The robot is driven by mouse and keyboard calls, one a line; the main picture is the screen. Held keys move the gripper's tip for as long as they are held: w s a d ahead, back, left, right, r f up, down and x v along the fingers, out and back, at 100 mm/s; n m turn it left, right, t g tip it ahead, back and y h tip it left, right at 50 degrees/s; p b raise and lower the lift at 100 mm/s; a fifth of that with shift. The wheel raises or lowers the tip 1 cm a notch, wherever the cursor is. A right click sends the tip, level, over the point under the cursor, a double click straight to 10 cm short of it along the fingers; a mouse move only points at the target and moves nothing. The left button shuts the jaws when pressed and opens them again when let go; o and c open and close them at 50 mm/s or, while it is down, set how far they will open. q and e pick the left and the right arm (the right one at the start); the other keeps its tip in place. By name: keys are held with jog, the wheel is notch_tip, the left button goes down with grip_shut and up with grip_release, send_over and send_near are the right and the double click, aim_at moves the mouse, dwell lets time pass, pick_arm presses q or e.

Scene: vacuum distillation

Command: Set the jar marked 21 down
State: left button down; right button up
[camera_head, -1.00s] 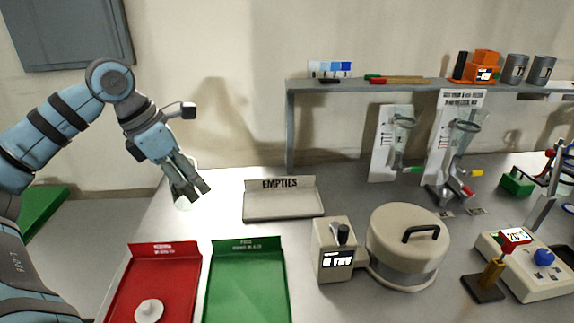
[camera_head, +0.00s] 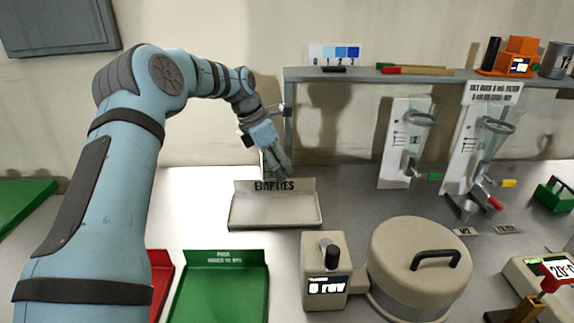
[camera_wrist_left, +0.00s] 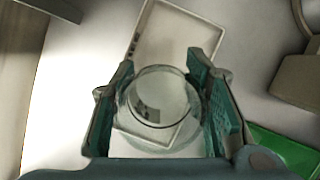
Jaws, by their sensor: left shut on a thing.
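My left gripper (camera_head: 282,166) is shut on a clear glass jar (camera_wrist_left: 160,97), whose round rim shows between the two fingers in the left wrist view (camera_wrist_left: 165,105). A dark mark shows through the glass, but I cannot read its number. In the head view the gripper points down just behind the sign of the EMPTIES tray (camera_head: 275,222); the jar is mostly hidden there. The tray is empty, and it also shows beyond the jar in the wrist view (camera_wrist_left: 180,35). I cannot tell whether the jar touches anything below. My right gripper is out of view.
A green tray (camera_head: 222,290) and a partly hidden red tray (camera_head: 160,285) lie in front. A small device with a readout (camera_head: 325,275) and a round lidded pot (camera_head: 420,265) stand to the right. A shelf (camera_head: 420,77) runs along the wall, its left post close to the gripper.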

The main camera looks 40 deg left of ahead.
aim_at(278, 187)
pick_arm(q)
jog(key=shift+w+f, duration=0.15)
jog(key=shift+f, duration=0.15)
jog(key=shift+s+f+b, duration=0.15)
jog(key=shift+s+b, duration=0.1)
jog(key=shift+b, duration=0.15)
notch_tip(278, 187, down, 6)
jog(key=b, duration=0.4)
jog(key=shift+d+r, duration=0.1)
jog(key=shift+r, duration=0.15)
jog(key=shift+s+f, duration=0.1)
jog(key=shift+f, duration=0.05)
jog(key=shift+s, duration=0.1)
jog(key=shift+f+b, duration=0.15)
jog(key=shift+b, duration=0.15)
